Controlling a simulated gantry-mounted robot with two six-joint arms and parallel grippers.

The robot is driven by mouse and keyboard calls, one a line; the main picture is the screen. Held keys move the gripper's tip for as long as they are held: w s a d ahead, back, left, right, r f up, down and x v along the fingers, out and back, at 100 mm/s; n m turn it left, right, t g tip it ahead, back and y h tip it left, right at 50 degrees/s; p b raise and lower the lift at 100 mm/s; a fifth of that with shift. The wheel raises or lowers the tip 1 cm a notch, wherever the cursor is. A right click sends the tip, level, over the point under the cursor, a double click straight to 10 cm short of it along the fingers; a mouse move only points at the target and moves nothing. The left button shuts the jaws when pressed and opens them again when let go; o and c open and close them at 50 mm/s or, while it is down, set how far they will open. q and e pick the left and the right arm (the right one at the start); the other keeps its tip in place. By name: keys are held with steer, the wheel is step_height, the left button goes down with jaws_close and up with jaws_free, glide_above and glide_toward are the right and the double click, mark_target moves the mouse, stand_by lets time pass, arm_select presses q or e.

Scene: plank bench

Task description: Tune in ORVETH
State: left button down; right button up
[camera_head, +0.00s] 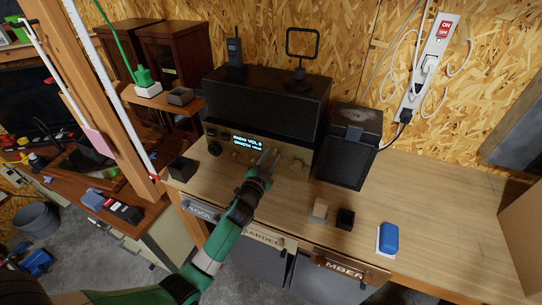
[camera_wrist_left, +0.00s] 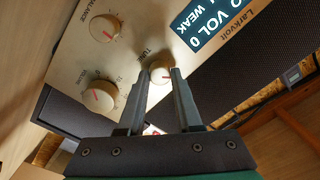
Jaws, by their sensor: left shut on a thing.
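The radio (camera_head: 226,133) stands at the back of the plank bench, its cream front panel facing me. In the left wrist view its lit display (camera_wrist_left: 205,22) reads "VOL 0" and "WEAK", partly cut off; the station line is too small to read in the head view. The cream knob marked TUNE (camera_wrist_left: 160,71) has a red pointer line. My left gripper (camera_head: 266,157) is at the panel, its fingers shut on the TUNE knob, one on each side. Two other knobs, one marked BALANCE (camera_wrist_left: 105,28) and one marked VOLUME (camera_wrist_left: 97,97), are beside it. My right gripper is not in view.
A black speaker box (camera_head: 346,157) stands right of the radio. A tan block (camera_head: 320,210), a black block (camera_head: 345,218) and a blue object (camera_head: 388,238) lie on the front of the bench. A power strip (camera_head: 428,68) hangs on the wall.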

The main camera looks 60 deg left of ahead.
arm_select(q)
steer(key=shift+m, duration=0.5)
steer(key=c, duration=0.6)
jaws_free()
steer(key=shift+s+d, duration=0.25)
steer(key=shift+s, duration=0.05)
steer(key=v, duration=1.1)
steer(key=shift+p, duration=0.45)
